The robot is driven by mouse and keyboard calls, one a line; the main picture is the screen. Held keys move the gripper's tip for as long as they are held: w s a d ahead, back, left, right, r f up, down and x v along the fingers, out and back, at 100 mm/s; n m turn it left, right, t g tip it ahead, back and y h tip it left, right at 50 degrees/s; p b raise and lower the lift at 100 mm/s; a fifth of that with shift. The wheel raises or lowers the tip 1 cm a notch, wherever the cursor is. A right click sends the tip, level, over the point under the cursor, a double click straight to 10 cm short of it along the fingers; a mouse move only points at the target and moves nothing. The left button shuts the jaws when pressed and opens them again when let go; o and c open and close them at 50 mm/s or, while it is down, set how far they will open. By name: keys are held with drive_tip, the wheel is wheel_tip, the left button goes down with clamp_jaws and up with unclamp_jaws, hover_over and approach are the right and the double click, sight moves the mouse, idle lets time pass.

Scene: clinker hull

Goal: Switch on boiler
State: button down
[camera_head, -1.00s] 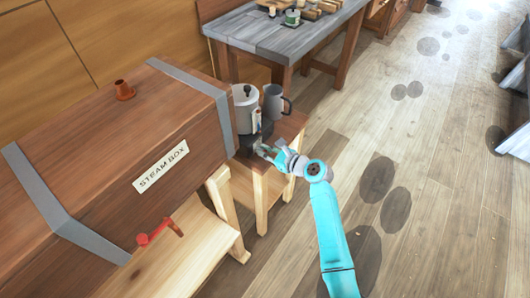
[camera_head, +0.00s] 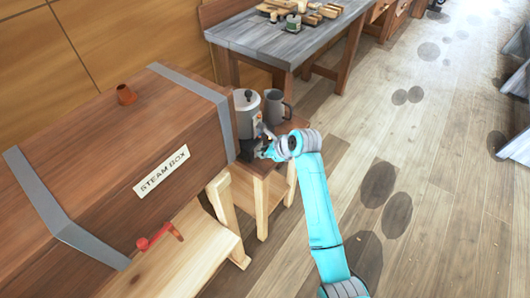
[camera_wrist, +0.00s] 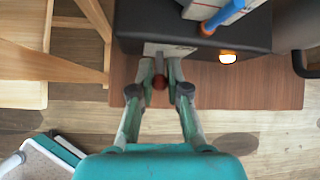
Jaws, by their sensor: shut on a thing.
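The boiler (camera_head: 248,118) is a pale grey cylinder with a dark lid knob and a black base, standing on a small wooden stand beside the steam box. In the wrist view its black base (camera_wrist: 190,30) has a small lamp (camera_wrist: 228,57) glowing orange-white at the front right. A short grey lever (camera_wrist: 159,62) with a dark red ball end sticks out of the base front. My gripper (camera_wrist: 160,72) is shut on this lever, a finger on each side. In the head view my gripper (camera_head: 264,151) is at the boiler's base, its fingertips partly hidden.
A grey mug (camera_head: 275,107) stands right of the boiler, close to it. The wooden steam box (camera_head: 120,150) with a red-handled valve (camera_head: 150,240) is at the left. A grey-topped workbench (camera_head: 280,40) is behind.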

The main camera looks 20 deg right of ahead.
idle(0.3)
drive_tip(key=c, duration=1.2)
unclamp_jaws()
drive_tip(key=v, duration=1.2)
